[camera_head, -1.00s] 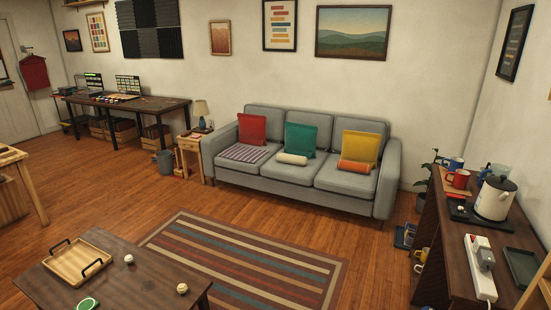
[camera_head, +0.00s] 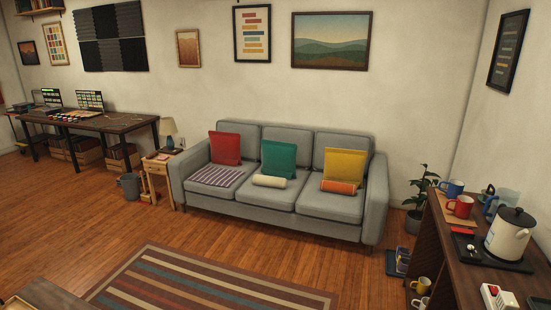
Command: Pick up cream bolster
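The cream bolster (camera_head: 270,181) lies on the middle seat of the grey sofa (camera_head: 262,217), in front of the green cushion (camera_head: 283,160). An orange bolster (camera_head: 339,187) lies on the right seat in front of the yellow cushion (camera_head: 344,165). A red cushion (camera_head: 225,147) and a striped folded cloth (camera_head: 217,176) are on the left seat. The cream bolster shows whole, with nothing gripping it. Neither of my grippers shows in the head view.
A striped rug (camera_head: 200,285) lies on the wooden floor before the sofa. A low table (camera_head: 45,294) shows at the bottom left. A dark sideboard (camera_head: 455,265) with mugs and a kettle (camera_head: 509,231) stands at right. Floor between sofa and rug is clear.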

